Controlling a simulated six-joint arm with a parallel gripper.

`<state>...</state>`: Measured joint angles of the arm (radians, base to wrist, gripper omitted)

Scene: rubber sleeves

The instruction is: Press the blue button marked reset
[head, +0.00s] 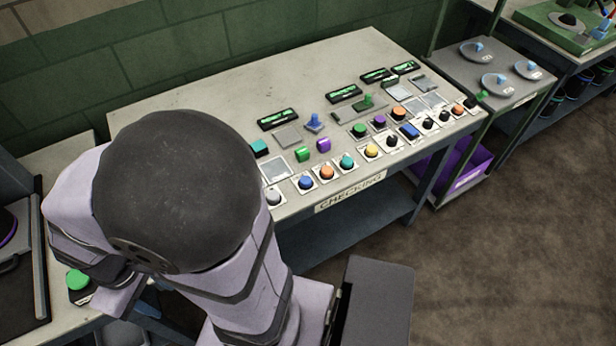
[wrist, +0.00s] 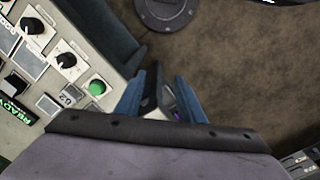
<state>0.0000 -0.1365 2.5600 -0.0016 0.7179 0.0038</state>
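A round blue button (head: 305,182) sits on a small pale plate in the front row of the bench marked CHECKING, between a white and an orange button. In the wrist view my gripper (wrist: 160,85) shows two blue-grey fingers standing apart. A dark shape with a purple patch shows between them; I cannot tell what it is. In the head view my arm hides the gripper. Neither blue button shows in the wrist view.
The checking bench (head: 200,100) also bears several coloured buttons, black knobs and green-lit displays. A side bench with a green button (head: 78,280) is at lower left. The wrist view shows a panel with black knobs and a green button (wrist: 97,88). Floor at lower right is clear.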

